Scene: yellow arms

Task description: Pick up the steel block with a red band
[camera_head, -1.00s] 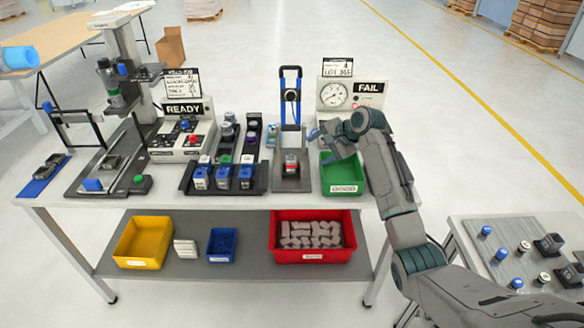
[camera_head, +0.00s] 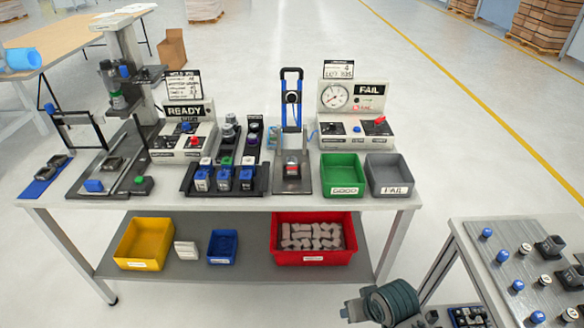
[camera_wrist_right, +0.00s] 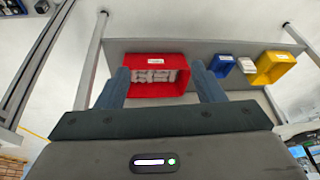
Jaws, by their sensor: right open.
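The steel block with a red band (camera_head: 291,164) stands upright in the fixture plate (camera_head: 293,186) below the blue-handled press, between the row of blue-marked blocks and the green bin. It is not visible in the right wrist view. My right gripper (camera_wrist_right: 163,86) is open and empty in the right wrist view, its two blue-grey fingers spread with the red bin on the lower shelf showing between them. In the head view only part of my right arm shows at the bottom, right of the bench.
The red bin (camera_head: 313,258) of pale blocks sits on the lower shelf. A side table (camera_head: 490,262) with knobs and blocks stands at the right.

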